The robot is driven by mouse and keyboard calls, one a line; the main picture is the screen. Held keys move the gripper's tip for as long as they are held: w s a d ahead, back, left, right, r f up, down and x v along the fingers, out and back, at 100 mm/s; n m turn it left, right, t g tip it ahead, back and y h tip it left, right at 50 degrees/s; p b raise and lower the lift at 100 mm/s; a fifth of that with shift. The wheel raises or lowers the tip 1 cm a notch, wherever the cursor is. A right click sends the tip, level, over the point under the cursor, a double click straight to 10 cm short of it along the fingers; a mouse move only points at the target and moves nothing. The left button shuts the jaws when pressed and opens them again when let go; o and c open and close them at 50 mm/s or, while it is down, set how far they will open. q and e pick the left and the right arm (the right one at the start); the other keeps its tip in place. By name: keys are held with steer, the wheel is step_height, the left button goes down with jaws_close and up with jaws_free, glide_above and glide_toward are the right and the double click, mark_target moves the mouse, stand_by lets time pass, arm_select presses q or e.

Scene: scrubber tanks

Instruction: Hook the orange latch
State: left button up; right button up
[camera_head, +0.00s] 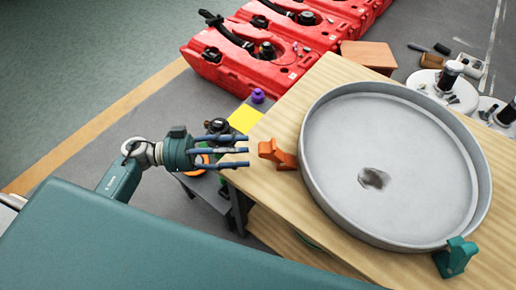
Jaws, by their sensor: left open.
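The orange latch (278,154) is a small clip at the left rim of a large round grey pan (395,165) on a wooden table. Its upper part leans to the left, away from the rim. My left gripper (247,157) comes in from the left, just left of the latch. Its blue fingers are open and point at the latch, with a small gap between. Whether the latch touches the rim is too small to tell. My right gripper is not in view.
The wooden table (285,108) carries the pan and a teal latch (455,257) at its lower right rim. Red tanks (250,60) stand behind. A yellow sheet (244,118) and dark items lie beyond my left gripper. White round lids (443,90) stand at right.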

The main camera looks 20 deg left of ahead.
mark_target(272, 151)
arm_select(q)
steer(key=shift+x, duration=2.5)
jaws_close()
steer(key=shift+r, duration=0.1)
